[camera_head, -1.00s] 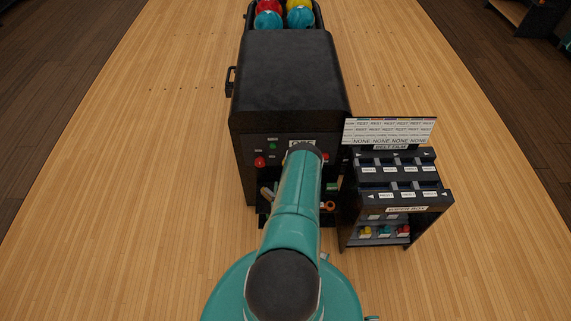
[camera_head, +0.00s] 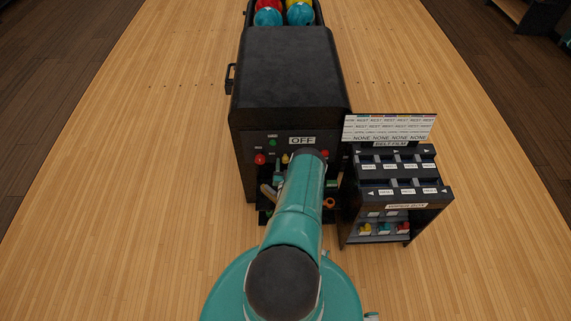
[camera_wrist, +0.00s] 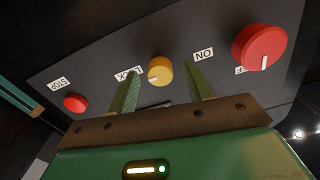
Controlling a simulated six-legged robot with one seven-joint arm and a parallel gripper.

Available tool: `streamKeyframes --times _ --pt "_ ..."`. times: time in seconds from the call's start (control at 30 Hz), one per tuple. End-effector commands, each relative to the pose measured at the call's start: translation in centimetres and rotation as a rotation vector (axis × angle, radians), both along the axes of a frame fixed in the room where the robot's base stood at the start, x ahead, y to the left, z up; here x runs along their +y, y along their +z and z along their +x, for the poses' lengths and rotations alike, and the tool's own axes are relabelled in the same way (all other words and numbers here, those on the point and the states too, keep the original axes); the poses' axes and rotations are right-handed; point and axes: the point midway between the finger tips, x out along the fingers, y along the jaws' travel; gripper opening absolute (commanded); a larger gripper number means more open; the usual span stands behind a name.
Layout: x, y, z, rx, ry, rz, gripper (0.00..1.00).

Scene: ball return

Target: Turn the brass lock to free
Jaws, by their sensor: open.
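The brass lock (camera_wrist: 160,70) is a round yellow knob on the dark panel (camera_wrist: 100,62) in the wrist view, beside an inverted LOCK label (camera_wrist: 127,75). A white mark on it points down and left in the picture. It also shows in the head view (camera_head: 285,158), just left of my arm. My gripper (camera_wrist: 162,74) is open, with one finger on each side of the knob in the wrist view. I cannot tell whether the fingers touch it. In the head view my arm hides the gripper.
A large red knob (camera_wrist: 259,46) sits right of the lock and a smaller red STOP button (camera_wrist: 75,103) left. The black machine (camera_head: 285,80) shows an OFF sign (camera_head: 302,140). A black rack (camera_head: 398,190) with labelled slots stands close on the right.

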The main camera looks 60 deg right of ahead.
Motion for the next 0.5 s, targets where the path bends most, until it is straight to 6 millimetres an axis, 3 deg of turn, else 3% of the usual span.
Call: streamKeyframes --times 0.33,0.5 --pt "-0.56 0.02 0.31 0.000 0.000 0.000 0.51" --pt "-0.54 0.01 0.30 0.000 0.000 0.000 0.19"
